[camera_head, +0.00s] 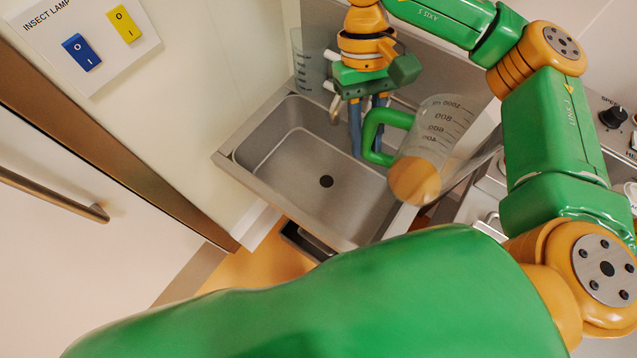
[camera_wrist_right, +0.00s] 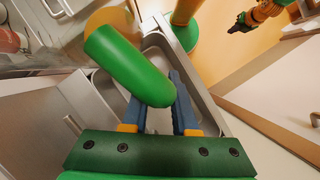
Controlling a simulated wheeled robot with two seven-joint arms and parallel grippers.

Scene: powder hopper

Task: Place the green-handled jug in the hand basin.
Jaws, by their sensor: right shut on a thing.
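The green-handled jug (camera_head: 436,133) is clear with dark volume marks and an orange-tan lower end; I cannot tell if that is contents. It is tilted in the air over the right rim of the steel hand basin (camera_head: 277,139). My right gripper (camera_head: 369,150) has blue fingers and is shut on the jug's green handle. In the right wrist view, the handle (camera_wrist_right: 130,65) lies between the fingers (camera_wrist_right: 157,95) and hides part of the jug. The basin's inside looks empty, with a dark drain. My left gripper (camera_wrist_right: 241,24) shows small in the wrist view; its jaws are unclear.
Another clear marked vessel (camera_head: 308,65) stands behind the basin at the wall. A tap (camera_head: 335,108) shows at the basin's back, partly behind my gripper. A counter with a black knob (camera_head: 613,117) lies right. A switch panel (camera_head: 95,38) is on the left wall.

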